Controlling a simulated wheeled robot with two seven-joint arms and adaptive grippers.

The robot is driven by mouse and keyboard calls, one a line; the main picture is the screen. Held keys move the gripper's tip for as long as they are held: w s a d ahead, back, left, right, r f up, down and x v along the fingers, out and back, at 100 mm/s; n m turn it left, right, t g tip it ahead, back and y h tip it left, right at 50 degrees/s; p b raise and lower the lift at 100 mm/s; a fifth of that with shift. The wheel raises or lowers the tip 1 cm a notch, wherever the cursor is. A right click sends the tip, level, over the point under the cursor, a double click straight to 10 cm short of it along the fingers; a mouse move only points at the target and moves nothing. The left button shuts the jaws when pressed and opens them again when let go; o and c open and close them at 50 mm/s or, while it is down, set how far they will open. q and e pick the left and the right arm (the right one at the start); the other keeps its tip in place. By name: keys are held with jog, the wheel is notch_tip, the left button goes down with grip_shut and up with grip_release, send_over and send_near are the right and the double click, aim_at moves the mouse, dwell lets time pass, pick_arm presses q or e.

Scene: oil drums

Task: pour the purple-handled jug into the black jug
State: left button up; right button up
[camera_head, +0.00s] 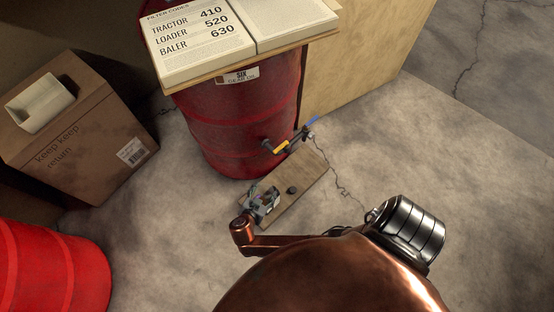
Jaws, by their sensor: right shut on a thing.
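No purple handle shows, so I cannot tell if this is the purple-handled jug. I cannot make out a black jug. My left gripper is out of view.
A dark red drum (235,115) stands behind, with a tap (285,142) at its front and a code board (215,38) on top. A wooden board (310,178) with small clutter (263,202) lies below. A carton (90,135) and bright red drum (50,270) stand left. Right floor is clear.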

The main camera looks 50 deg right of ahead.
jog(key=shift+d+f+y+p, duration=0.25)
jog(key=shift+d+y+p, duration=0.2)
jog(key=shift+y, duration=0.35)
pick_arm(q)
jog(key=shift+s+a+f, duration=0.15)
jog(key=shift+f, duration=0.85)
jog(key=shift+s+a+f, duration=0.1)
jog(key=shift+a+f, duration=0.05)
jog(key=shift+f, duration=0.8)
pick_arm(e)
jog(key=shift+d+f+y, duration=0.1)
jog(key=shift+f+y, duration=0.3)
jog(key=shift+y, duration=0.1)
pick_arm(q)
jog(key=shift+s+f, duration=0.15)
pick_arm(e)
jog(key=shift+d+f+m+g+y, duration=0.25)
jog(key=shift+f+m+g+y, duration=0.05)
jog(key=shift+y, duration=0.2)
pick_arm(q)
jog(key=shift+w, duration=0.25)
pick_arm(e)
jog(key=shift+d+f, duration=0.1)
jog(key=shift+f, duration=0.1)
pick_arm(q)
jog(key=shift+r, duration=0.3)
pick_arm(e)
jog(key=shift+d+f+y, duration=0.1)
jog(key=shift+y, duration=0.4)
